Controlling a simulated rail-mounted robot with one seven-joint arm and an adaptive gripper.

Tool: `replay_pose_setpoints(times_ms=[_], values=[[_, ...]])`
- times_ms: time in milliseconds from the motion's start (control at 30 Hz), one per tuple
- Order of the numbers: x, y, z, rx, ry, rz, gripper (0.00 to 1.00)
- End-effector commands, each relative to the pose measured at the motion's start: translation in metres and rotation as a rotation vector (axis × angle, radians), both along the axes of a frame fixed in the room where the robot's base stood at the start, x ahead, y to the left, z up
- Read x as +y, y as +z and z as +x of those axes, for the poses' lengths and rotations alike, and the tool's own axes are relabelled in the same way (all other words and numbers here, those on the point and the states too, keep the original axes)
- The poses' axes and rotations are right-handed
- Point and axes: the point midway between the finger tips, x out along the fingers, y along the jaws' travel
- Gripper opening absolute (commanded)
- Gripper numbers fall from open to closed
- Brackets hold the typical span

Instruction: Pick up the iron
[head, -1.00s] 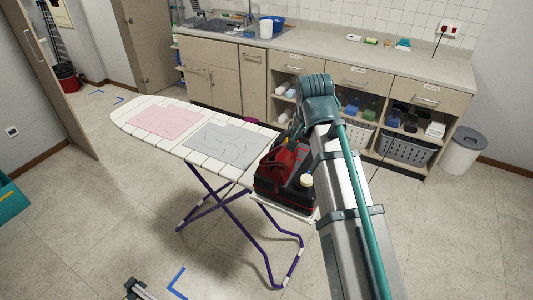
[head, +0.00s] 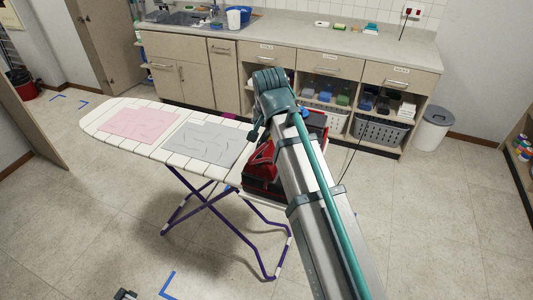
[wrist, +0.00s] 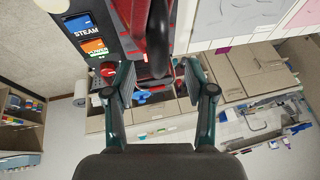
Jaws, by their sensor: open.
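The iron (head: 261,156), red and dark, sits on a red and black steam station at the right end of the ironing board (head: 106,107). My arm hides much of it in the head view. In the wrist view the iron's red body and dark handle (wrist: 158,35) are at the top centre, beside the station's panel (wrist: 88,36) marked STEAM and POWER. My gripper (wrist: 158,78) is open, its two fingers apart, with the iron just beyond and between the tips. I cannot tell whether either finger touches it. My gripper is mostly hidden behind my arm in the head view.
A pink cloth (head: 138,122) and a grey cloth (head: 202,143) lie on the board. A counter (head: 300,48) with a sink and open shelves runs along the back. A white bin (head: 432,130) stands at right. A dark cord (head: 354,155) hangs right of the iron.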

Motion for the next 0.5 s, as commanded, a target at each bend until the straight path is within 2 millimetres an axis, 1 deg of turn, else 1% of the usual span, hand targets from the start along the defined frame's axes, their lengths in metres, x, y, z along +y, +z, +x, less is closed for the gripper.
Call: replay_pose_setpoints(times_ms=[67, 400, 500], values=[[0.0, -0.003, 0.002, 0.001, 0.0, -0.001, 0.55], [0.0, -0.035, 0.017, 0.002, 0.001, -0.001, 0.55], [0.0, -0.041, 0.019, 0.002, 0.0, 0.0, 0.55]])
